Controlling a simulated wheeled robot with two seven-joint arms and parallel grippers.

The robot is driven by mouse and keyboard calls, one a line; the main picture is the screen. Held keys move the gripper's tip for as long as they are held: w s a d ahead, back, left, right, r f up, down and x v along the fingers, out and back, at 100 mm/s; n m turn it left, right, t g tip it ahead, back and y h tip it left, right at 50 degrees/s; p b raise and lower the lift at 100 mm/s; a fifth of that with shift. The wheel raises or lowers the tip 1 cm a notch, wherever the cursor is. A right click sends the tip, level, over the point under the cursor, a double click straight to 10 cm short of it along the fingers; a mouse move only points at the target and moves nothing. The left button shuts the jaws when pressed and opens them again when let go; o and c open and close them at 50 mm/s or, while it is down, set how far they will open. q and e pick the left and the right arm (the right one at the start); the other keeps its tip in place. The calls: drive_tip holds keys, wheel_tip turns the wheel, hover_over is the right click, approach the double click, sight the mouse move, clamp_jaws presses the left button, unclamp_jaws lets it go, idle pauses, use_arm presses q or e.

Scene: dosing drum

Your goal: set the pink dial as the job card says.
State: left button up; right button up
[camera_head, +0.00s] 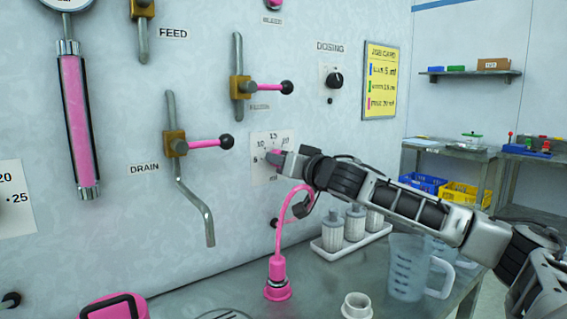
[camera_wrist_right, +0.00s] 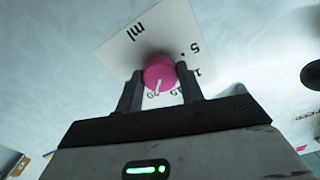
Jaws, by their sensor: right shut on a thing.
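The pink dial (camera_wrist_right: 160,73) sits on a white scale card on the wall, marked 5, 10, 15, 20 and ml. In the head view the dial (camera_head: 273,157) is partly hidden by my right gripper (camera_head: 284,160). My right gripper (camera_wrist_right: 158,92) is shut on the dial, one finger on each side. The dial's white pointer line is close to the 20 mark in the wrist view. The yellow job card (camera_head: 381,80) hangs to the right, with blue, green and pink lines; the pink line's number is too small to read surely. My left gripper is out of view.
Pink-handled valves (camera_head: 212,143) are on the wall left of the dial. A black DOSING knob (camera_head: 334,80) is above right. Below stand a pink hooked spout (camera_head: 277,270), a tray of bottles (camera_head: 333,253) and a clear jug (camera_head: 406,272). Shelves and bins are behind, right.

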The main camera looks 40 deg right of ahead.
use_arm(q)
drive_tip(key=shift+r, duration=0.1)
use_arm(e)
drive_tip(key=o, duration=1)
use_arm(q)
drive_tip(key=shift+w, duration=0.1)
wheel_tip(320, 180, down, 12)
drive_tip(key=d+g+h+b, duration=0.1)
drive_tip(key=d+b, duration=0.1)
drive_tip(key=b, duration=0.9)
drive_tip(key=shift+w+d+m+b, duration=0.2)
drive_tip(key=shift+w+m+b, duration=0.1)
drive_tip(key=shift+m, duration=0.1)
use_arm(e)
drive_tip(key=shift+s+a, duration=0.3)
drive_tip(key=shift+s, duration=2.35)
drive_tip(key=shift+s+a, duration=0.3)
drive_tip(key=shift+s, duration=2.35)
drive_tip(key=shift+s+a, duration=0.3)
drive_tip(key=shift+s, duration=2.35)
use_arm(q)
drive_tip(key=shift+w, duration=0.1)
